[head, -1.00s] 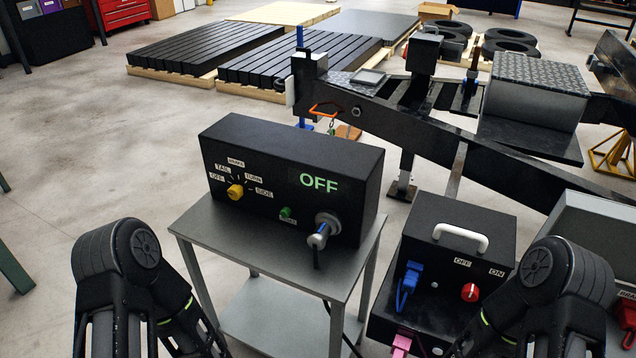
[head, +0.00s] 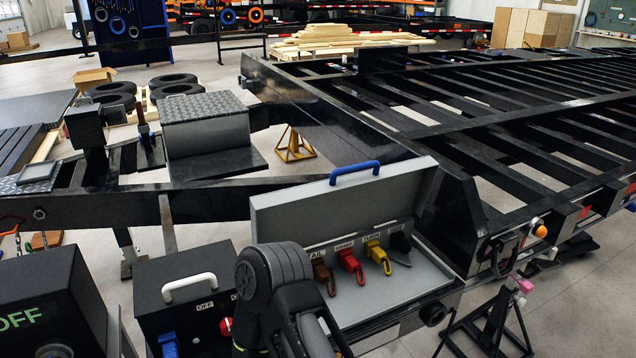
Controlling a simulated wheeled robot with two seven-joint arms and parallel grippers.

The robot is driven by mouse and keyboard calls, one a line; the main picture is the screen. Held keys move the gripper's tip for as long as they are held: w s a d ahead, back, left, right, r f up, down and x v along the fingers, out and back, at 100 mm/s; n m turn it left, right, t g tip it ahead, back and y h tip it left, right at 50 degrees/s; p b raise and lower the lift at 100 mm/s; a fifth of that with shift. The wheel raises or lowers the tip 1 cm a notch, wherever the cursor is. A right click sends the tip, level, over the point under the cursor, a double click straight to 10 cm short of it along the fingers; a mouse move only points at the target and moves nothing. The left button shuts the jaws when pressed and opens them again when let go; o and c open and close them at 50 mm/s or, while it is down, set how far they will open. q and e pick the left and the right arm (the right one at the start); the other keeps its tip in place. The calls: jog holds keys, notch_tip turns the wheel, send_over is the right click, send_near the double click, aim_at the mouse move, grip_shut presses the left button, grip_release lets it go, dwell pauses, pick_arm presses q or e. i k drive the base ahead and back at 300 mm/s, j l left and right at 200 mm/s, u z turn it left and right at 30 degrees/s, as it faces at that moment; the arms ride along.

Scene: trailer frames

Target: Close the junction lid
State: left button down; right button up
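The junction box stands right of centre in the head view, with its grey lid (head: 300,208) tilted up and open. A blue handle (head: 355,171) sits on the lid's top edge. Inside the open box (head: 420,272) are brown (head: 322,274), red (head: 350,262), yellow (head: 377,255) and dark (head: 401,243) plugs below a label strip. One of my arms rises in front of the box's left part and hides some of it. Neither of my grippers shows.
A black box with a white handle (head: 188,287) stands left of the junction box, and the box reading OFF (head: 40,310) is at far left. The black trailer frame (head: 420,130) lies behind. A dark stand (head: 490,325) is at right.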

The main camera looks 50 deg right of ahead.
aim_at(307, 215)
jog(key=z, duration=1.8)
jog(key=u, duration=1.75)
jog(key=k+l, duration=0.65)
jog(key=l, duration=0.2)
